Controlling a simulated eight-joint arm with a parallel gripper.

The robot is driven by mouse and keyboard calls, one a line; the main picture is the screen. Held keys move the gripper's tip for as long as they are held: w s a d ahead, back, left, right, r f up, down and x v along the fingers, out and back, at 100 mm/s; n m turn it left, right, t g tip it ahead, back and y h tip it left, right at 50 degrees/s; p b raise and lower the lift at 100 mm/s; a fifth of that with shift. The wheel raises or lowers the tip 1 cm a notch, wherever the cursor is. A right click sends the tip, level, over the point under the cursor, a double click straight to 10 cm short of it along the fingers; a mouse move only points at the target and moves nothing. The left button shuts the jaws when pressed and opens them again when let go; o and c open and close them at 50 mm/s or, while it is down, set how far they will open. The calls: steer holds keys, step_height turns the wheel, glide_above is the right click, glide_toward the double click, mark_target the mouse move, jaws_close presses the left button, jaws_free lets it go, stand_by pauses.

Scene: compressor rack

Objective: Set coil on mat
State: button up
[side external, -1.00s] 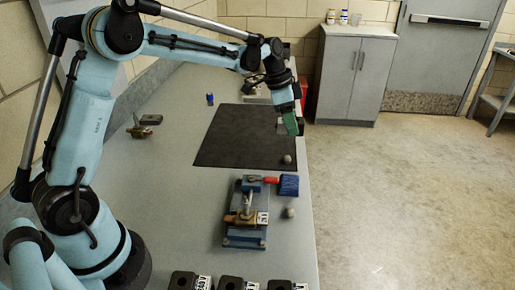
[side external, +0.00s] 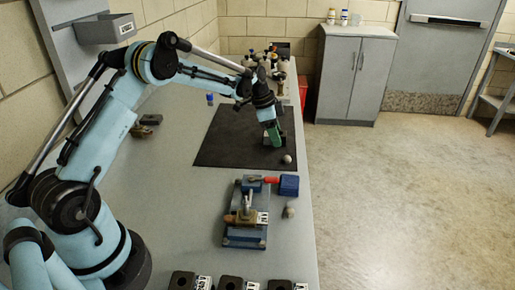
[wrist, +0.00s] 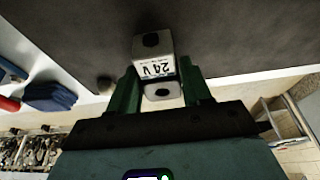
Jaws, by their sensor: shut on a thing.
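The coil (wrist: 153,62) is a pale block with a dark hole and a "24 V" label. In the wrist view it sits between the two green fingers of my gripper (wrist: 161,88), which is shut on it. In the side view my gripper (side external: 273,136) points down over the right part of the black mat (side external: 225,135), and the finger largely hides the coil. The mat also shows behind the coil in the wrist view (wrist: 245,35). I cannot tell whether the coil touches the mat.
A fixture with a brass-coloured part (side external: 246,217) stands in front of the mat, with a blue block (side external: 289,185) beside it. Grey round knobs sit near the mat's corner (side external: 287,159) and bench edge (side external: 289,211). Labelled black blocks (side external: 230,284) line the front. The mat's left is clear.

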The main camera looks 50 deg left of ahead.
steer(key=shift+f, duration=0.15)
steer(key=o, duration=1.2)
steer(key=v, duration=1.2)
steer(key=s+d+r+n+t+y, duration=0.2)
steer(key=s+d+r+n, duration=0.3)
steer(key=s+d, duration=0.45)
steer(key=s+d+f+n+t, duration=0.1)
steer(key=s+d+n, duration=0.1)
steer(key=s, duration=0.4)
steer(key=s+d+f+n+t, duration=0.1)
steer(key=s+d+f+n, duration=0.1)
steer(key=s, duration=0.5)
steer(key=shift+d+f+t+y, duration=0.25)
steer(key=shift+d+t+y, duration=0.05)
steer(key=shift+d, duration=0.05)
steer(key=shift+s, duration=0.1)
